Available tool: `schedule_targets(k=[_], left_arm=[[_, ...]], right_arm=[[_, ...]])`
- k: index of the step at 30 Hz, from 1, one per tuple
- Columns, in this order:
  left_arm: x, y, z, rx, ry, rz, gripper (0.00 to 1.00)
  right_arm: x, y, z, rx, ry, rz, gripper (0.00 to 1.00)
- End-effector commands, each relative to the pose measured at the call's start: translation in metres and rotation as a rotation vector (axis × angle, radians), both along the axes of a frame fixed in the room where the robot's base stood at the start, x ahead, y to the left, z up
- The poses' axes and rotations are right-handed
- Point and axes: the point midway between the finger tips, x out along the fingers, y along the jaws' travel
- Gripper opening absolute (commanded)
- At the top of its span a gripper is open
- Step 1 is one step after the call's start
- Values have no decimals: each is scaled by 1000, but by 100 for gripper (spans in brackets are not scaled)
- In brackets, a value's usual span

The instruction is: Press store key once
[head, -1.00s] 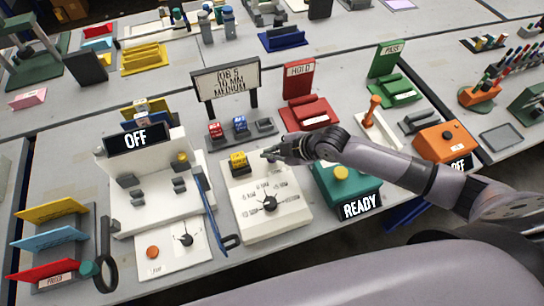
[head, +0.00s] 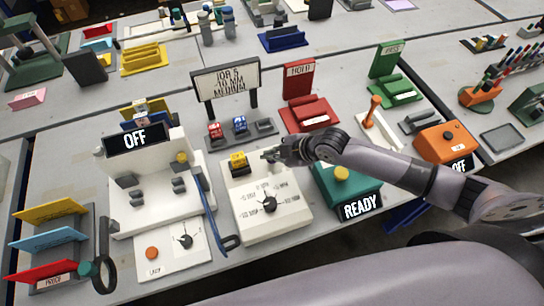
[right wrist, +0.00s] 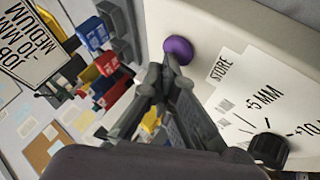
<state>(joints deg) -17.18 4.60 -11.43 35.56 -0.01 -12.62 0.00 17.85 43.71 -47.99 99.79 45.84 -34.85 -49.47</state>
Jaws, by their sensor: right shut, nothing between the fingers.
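The store key is a purple round button (right wrist: 178,50) at the edge of a cream panel (right wrist: 225,40), beside the printed word STORE. In the head view my right gripper (head: 268,155) is over the panel's back edge and largely covers the key. My left gripper is not in view.
A teal box with a yellow button (head: 341,173) and a READY display stands to the right. A white machine with an OFF display (head: 135,138) stands left.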

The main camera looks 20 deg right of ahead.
Motion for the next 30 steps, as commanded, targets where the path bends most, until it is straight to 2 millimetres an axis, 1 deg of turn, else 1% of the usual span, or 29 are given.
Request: schedule_targets(k=[6, 15, 19, 25, 30], left_arm=[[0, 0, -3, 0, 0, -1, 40], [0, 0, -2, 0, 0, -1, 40], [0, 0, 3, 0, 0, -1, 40], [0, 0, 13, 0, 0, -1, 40], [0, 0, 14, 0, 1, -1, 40]], right_arm=[[0, 0, -4, -1, 1, 0, 0], [0, 0, -3, -2, 2, 0, 0], [0, 0, 1, -2, 2, 0, 0], [0, 0, 14, -1, 1, 0, 0], [0, 0, 15, -1, 1, 0, 0]])
